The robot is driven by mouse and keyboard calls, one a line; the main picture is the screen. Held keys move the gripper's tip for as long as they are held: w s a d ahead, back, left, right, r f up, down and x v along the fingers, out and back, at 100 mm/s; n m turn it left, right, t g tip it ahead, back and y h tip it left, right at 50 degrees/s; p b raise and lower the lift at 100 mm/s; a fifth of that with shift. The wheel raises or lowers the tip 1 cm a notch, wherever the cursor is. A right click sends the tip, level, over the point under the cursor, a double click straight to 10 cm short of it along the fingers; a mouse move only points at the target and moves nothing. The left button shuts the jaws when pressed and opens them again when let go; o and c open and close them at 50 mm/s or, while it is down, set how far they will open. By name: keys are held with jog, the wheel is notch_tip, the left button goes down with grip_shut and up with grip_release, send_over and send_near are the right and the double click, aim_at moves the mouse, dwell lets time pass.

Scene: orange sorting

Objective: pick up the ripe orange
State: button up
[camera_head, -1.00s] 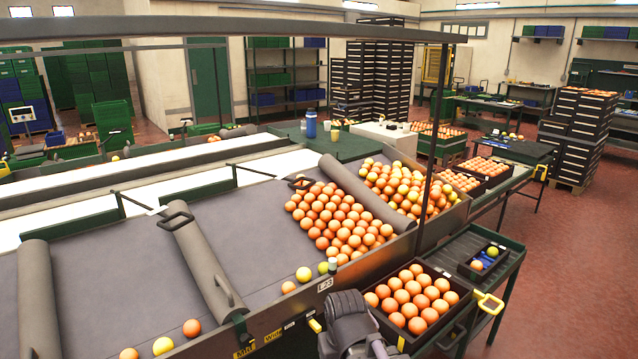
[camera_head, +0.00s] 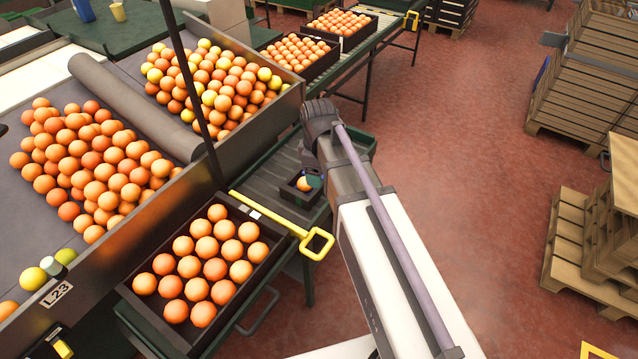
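Many ripe-coloured oranges are in view, and I cannot tell which single one the task means. A dark crate (camera_head: 262,283) in front holds rows of oranges (camera_head: 215,268).
A heap of oranges (camera_head: 90,165) lies on the grey sorting belt (camera_head: 30,220). A mixed orange-and-yellow heap (camera_head: 215,85) lies behind a roller (camera_head: 135,105). A yellow handle (camera_head: 316,243) sticks out beside the crate. Pallets (camera_head: 590,240) stand right, with open red floor between.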

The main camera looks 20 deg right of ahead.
aim_at(305, 184)
jog(key=w+f+n+b, duration=0.6)
jog(key=w+f+n, duration=0.2)
jog(key=w+n, duration=0.7)
jog(key=f+b, duration=1.1)
jog(key=shift+s+a+f, duration=0.2)
jog(key=shift+a+f, duration=0.05)
jog(key=shift+a, duration=0.05)
jog(key=shift+r, duration=0.25)
jog(key=shift+p, duration=0.3)
jog(key=c, duration=0.6)
